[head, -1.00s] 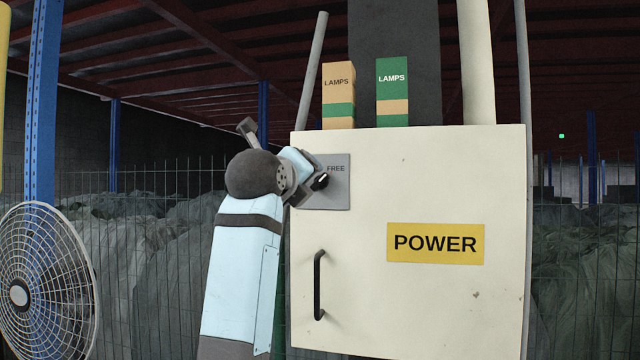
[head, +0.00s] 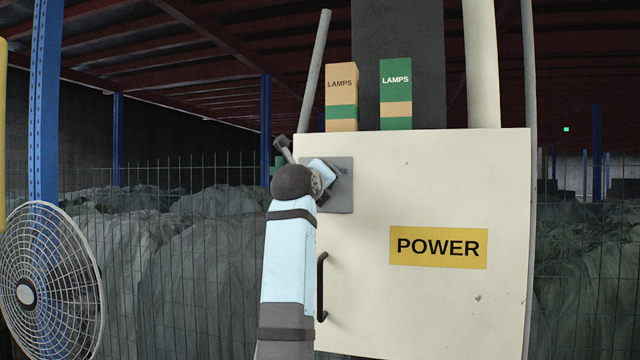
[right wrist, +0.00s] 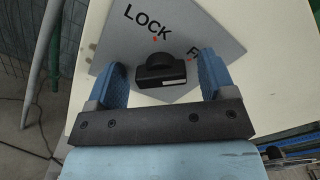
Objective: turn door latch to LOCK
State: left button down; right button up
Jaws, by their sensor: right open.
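The latch is a black knob (right wrist: 158,72) on a grey plate (right wrist: 215,25) marked LOCK and FREE, with small red marks by the words. A short white line shows on the knob's block; I cannot tell which word it points to. My right gripper (right wrist: 163,64) is open, its two blue fingers on either side of the knob, with gaps showing. In the head view my right gripper (head: 325,183) is in front of the grey plate (head: 341,200) and hides the knob and part of the FREE label. My left gripper is not in view.
The plate is on a cream cabinet (head: 450,190) with a yellow POWER sign (head: 438,247) and a black door handle (head: 321,290). Two LAMPS boxes (head: 341,98) (head: 396,95) stand on top. A fan (head: 50,290) and wire fence are at the left.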

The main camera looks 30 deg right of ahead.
jog(key=shift+c, duration=0.2)
jog(key=c, duration=0.9)
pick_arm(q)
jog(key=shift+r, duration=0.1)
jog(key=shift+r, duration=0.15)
pick_arm(e)
jog(key=shift+n, duration=0.3)
pick_arm(q)
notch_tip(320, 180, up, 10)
jog(key=p, duration=1.2)
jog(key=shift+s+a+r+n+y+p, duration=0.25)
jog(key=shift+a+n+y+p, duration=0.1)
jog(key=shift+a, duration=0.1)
pick_arm(e)
jog(key=shift+f+n, duration=0.2)
jog(key=shift+n, duration=4.15)
jog(key=shift+f+n, duration=0.2)
jog(key=shift+n, duration=4.15)
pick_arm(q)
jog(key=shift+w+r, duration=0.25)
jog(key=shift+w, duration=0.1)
